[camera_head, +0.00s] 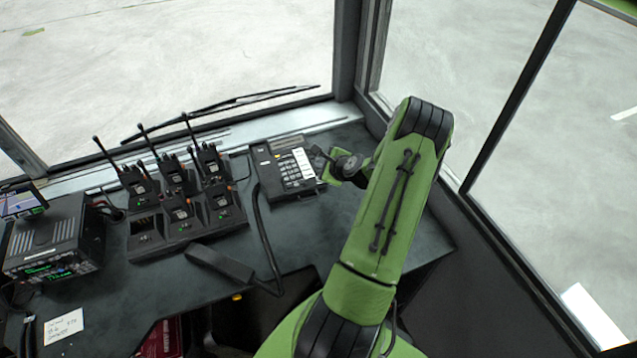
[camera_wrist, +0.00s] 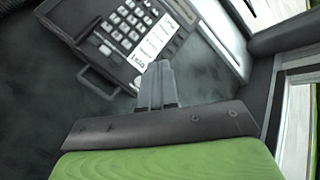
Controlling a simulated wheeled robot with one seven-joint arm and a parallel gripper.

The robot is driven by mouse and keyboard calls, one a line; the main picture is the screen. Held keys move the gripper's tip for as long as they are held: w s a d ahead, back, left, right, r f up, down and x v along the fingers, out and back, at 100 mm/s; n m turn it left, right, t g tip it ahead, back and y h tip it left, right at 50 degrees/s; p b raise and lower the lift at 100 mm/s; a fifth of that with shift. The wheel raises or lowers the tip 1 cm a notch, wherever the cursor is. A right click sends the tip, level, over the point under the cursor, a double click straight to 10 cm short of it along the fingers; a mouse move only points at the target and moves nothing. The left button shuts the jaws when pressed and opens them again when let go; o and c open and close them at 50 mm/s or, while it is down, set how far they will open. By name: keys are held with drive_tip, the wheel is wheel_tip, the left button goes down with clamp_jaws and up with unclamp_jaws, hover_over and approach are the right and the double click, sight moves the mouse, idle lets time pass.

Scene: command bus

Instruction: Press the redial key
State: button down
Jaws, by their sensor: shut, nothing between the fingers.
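A black desk phone (camera_head: 285,168) with a keypad and a white label strip sits on the dark desk near the windshield. Its keys also show in the wrist view (camera_wrist: 128,28), at the upper middle. Which key is redial is too small to read. My gripper (camera_head: 318,157) is at the phone's right edge in the head view. In the wrist view my gripper (camera_wrist: 158,72) is shut and empty, its tips over or close to the phone's edge by the white strip. Whether the tips touch the phone cannot be told.
The phone's handset (camera_head: 219,263) lies off its cradle on the desk, with its cord running to the phone. A charger (camera_head: 190,228) with several handheld radios stands left of the phone. A radio unit (camera_head: 50,245) sits at far left. The windshield ledge is behind.

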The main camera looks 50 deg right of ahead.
drive_tip(key=f+b, duration=0.2)
drive_tip(key=f, duration=0.1)
drive_tip(key=f+b, duration=0.1)
drive_tip(key=f, duration=0.1)
drive_tip(key=shift+w+d, duration=0.2)
drive_tip(key=shift+w, duration=0.1)
idle(1.5)
drive_tip(key=shift+f+b, duration=0.35)
drive_tip(key=shift+f, duration=0.05)
drive_tip(key=shift+w+f, duration=0.1)
drive_tip(key=shift+f, duration=0.2)
idle(0.3)
drive_tip(key=shift+r, duration=0.1)
drive_tip(key=shift+r+p, duration=0.3)
drive_tip(key=shift+r, duration=0.35)
drive_tip(key=r+p, duration=0.2)
drive_tip(key=r, duration=0.1)
drive_tip(key=r+p, duration=0.1)
drive_tip(key=r, duration=0.1)
drive_tip(key=shift+s+a+p, duration=0.2)
drive_tip(key=shift+s+p, duration=0.2)
